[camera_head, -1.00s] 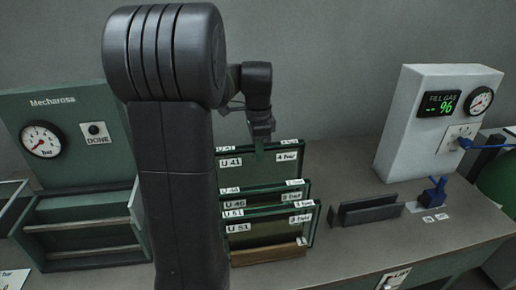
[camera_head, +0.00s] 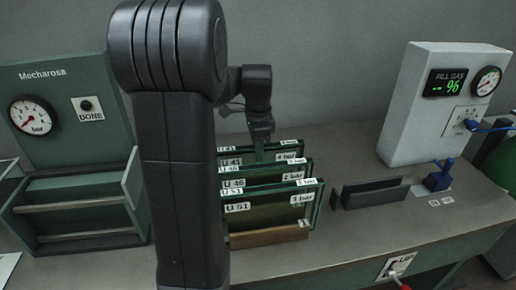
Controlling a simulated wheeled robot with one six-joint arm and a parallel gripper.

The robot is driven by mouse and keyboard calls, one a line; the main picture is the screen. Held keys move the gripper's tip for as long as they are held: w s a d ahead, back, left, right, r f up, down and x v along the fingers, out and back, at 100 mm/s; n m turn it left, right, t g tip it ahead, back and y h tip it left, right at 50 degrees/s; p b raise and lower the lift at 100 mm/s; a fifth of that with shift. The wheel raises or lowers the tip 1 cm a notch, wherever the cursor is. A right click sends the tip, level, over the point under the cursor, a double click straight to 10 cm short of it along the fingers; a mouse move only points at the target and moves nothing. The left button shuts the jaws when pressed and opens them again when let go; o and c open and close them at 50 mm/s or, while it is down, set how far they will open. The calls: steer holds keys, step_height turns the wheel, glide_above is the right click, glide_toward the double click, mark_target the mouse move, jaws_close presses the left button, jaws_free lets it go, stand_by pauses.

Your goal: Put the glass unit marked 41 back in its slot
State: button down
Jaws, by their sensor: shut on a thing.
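The glass unit marked U 41 (camera_head: 231,162) stands upright at the back of the rack, mostly hidden behind two other units. Its labels U 41 and 8 or 4 bar show at the top; the bar figure is hard to read. My gripper (camera_head: 261,142) is above its top edge and shut on it. The unit marked U 46 (camera_head: 265,179) stands in front of it, and the unit marked U 51 (camera_head: 262,213) stands in front of that. The wooden rack (camera_head: 268,236) shows below. The lower part of U 41 and its slot are hidden.
A green Mecharosa press with a gauge (camera_head: 33,116) and DONE button (camera_head: 86,105) stands at left. A grey holder (camera_head: 374,193) and blue nozzle (camera_head: 439,175) are at right. The white fill gas box (camera_head: 440,104) stands behind them. The bench between rack and holder is clear.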

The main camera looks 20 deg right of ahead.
steer(key=shift+f, duration=0.2)
stand_by(0.6)
steer(key=c, duration=1.2)
jaws_free()
steer(key=shift+f, duration=0.1)
step_height(320, 180, up, 14)
step_height(320, 180, down, 13)
steer(key=shift+f, duration=0.2)
